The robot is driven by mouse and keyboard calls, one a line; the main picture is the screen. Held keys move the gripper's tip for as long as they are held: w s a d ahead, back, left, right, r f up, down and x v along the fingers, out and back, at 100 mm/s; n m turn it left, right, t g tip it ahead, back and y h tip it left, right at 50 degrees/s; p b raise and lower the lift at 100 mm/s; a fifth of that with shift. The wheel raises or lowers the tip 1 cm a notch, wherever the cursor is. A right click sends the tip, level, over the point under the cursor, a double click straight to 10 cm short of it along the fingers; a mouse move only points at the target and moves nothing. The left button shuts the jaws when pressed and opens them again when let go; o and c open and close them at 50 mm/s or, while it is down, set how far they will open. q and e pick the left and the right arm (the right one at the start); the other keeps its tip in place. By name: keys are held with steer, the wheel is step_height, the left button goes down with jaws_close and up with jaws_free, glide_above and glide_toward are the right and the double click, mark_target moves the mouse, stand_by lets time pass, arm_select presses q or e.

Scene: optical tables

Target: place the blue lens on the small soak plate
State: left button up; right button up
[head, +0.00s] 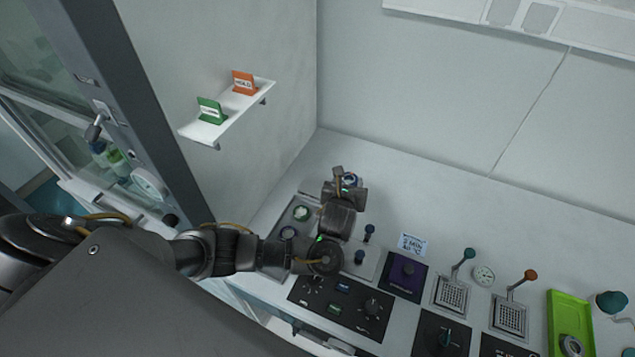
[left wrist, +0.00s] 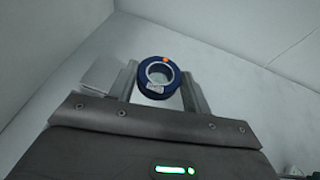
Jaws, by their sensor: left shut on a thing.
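The blue lens, a dark blue ring with a pale inner rim, an orange dot and a small white label, is between the fingers of my left gripper (head: 347,184). The lens (left wrist: 160,94) shows clearly in the left wrist view, with a finger on each side. In the head view it is mostly hidden by the gripper, held above the back of the bench. Two perforated metal plates, one with a teal-knobbed lever (head: 453,295) and one with an orange-knobbed lever (head: 510,317), lie to the right. I cannot tell which is the small soak plate. My right gripper is not in view.
A grey tray (head: 299,204) with ring-shaped parts lies beneath my left arm. A purple box (head: 404,275), a black control panel (head: 340,306), a dial (head: 484,275) and a green tray (head: 571,308) line the bench. A wall shelf (head: 229,118) holds two signs. The bench back is clear.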

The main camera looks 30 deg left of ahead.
arm_select(q)
steer(key=w+a+f+b, duration=0.2)
steer(key=a+f+b, duration=0.2)
steer(key=b, duration=0.4)
glide_above(317, 188)
steer(key=f, duration=0.5)
steer(key=shift+s+d, duration=0.25)
steer(key=shift+d, duration=0.05)
steer(key=shift+w+a+f, duration=0.1)
steer(key=shift+a+f, duration=0.1)
steer(key=shift+f, duration=0.15)
step_height(317, 188, down, 3)
steer(key=shift+a+p, duration=0.15)
steer(key=shift+p, duration=0.55)
steer(key=shift+f, duration=0.2)
